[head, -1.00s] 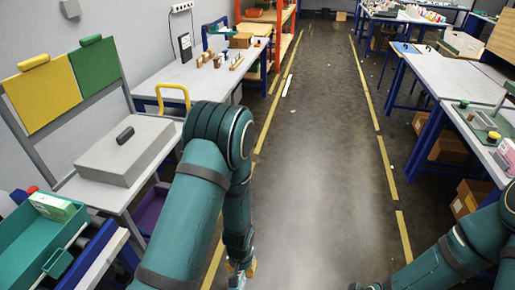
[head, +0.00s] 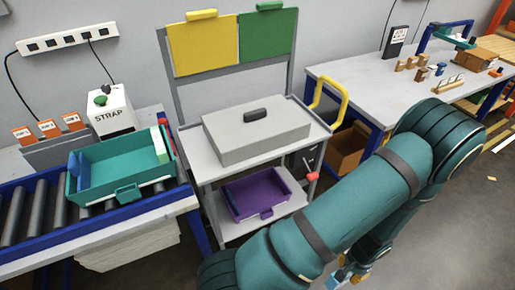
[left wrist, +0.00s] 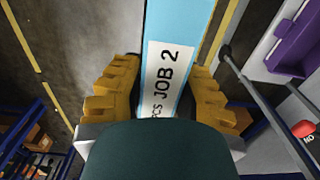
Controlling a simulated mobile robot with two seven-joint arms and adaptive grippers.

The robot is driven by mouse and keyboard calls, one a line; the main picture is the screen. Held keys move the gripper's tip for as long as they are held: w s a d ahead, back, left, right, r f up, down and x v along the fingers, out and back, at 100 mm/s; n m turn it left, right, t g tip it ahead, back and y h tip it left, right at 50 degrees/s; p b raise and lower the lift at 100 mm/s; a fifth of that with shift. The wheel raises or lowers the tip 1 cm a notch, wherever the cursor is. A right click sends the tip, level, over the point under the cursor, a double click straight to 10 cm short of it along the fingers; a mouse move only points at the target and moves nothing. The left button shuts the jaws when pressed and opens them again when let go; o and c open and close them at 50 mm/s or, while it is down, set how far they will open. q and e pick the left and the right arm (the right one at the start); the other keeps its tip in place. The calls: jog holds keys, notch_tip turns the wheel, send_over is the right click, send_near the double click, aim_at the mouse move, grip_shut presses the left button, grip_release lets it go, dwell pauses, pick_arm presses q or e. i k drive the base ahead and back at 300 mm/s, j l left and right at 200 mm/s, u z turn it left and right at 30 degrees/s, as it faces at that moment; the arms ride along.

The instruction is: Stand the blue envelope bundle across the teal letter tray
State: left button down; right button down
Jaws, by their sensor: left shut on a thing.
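The blue envelope bundle (left wrist: 178,25), with a white "JOB 2" label, is between the yellow fingers of my left gripper (left wrist: 158,95) in the left wrist view. The gripper is shut on it. In the head view my left gripper (head: 352,274) is low at the bottom edge, partly hidden by my own arm. The teal letter tray (head: 100,200) sits at the left on the roller conveyor, well apart from the gripper. My right gripper is out of view.
A grey cart (head: 202,167) with a grey box (head: 255,135) on top and a purple tray (head: 258,196) below stands between tray and arm. A yellow handle (head: 342,95) rises at its right. A STRAP box (head: 108,112) stands behind the tray. Open floor lies at right.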

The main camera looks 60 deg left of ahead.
aim_at(136, 168)
jog(key=i+u, duration=0.1)
jog(key=u, duration=1.2)
